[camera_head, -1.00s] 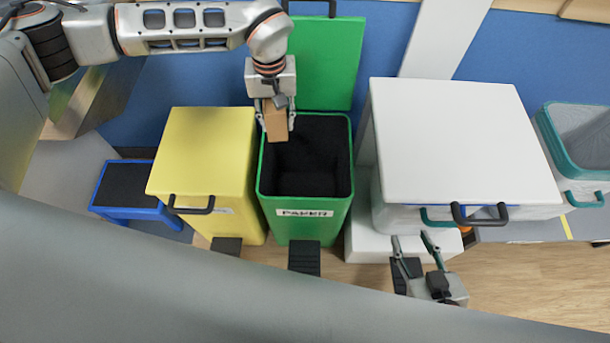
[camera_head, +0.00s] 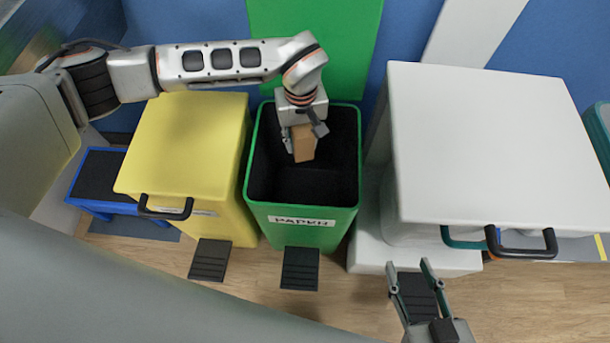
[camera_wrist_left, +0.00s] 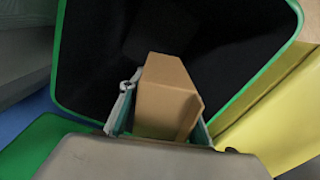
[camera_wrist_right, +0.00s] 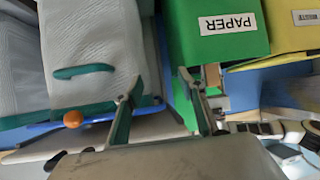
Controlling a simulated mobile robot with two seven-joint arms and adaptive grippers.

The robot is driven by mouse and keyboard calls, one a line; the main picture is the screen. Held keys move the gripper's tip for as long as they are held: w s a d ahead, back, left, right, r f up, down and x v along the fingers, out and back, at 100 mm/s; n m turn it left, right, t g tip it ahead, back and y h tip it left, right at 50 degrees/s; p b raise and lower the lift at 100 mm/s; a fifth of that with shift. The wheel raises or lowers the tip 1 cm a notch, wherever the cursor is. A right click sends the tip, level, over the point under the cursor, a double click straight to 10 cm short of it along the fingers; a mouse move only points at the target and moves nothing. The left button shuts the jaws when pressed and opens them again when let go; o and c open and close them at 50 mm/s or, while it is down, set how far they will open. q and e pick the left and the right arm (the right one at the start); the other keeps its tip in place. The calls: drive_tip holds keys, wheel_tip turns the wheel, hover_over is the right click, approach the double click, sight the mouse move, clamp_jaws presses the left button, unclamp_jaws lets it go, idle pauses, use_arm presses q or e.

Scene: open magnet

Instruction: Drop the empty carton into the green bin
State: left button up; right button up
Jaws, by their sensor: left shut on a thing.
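The brown carton (camera_head: 303,143) is held in my left gripper (camera_head: 302,148), over the open mouth of the green bin (camera_head: 300,235). The left gripper is shut on the carton. In the left wrist view the carton (camera_wrist_left: 167,97) sits between the two fingers with the bin's dark inside below it. The green bin's lid (camera_head: 315,45) stands open behind it, and its front carries a PAPER label. My right gripper (camera_head: 410,272) is open and empty, low in front of the white bin. The right wrist view shows its fingers (camera_wrist_right: 160,105) spread apart.
A yellow bin (camera_head: 185,145) with a shut lid stands left of the green bin. A white bin (camera_head: 490,145) with a shut lid stands right. Black pedals (camera_head: 300,268) stick out at the front. A blue step stool (camera_head: 100,185) is at far left.

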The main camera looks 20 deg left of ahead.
use_arm(q)
drive_tip(key=shift+f, duration=0.5)
use_arm(e)
drive_tip(key=shift+w+a+r, duration=0.15)
drive_tip(key=shift+a+r, duration=0.1)
use_arm(q)
drive_tip(key=o, duration=1)
drive_tip(key=shift+r, duration=0.1)
wheel_tip(320, 180, up, 12)
drive_tip(key=shift+f, duration=0.1)
use_arm(e)
drive_tip(key=shift+f, duration=0.1)
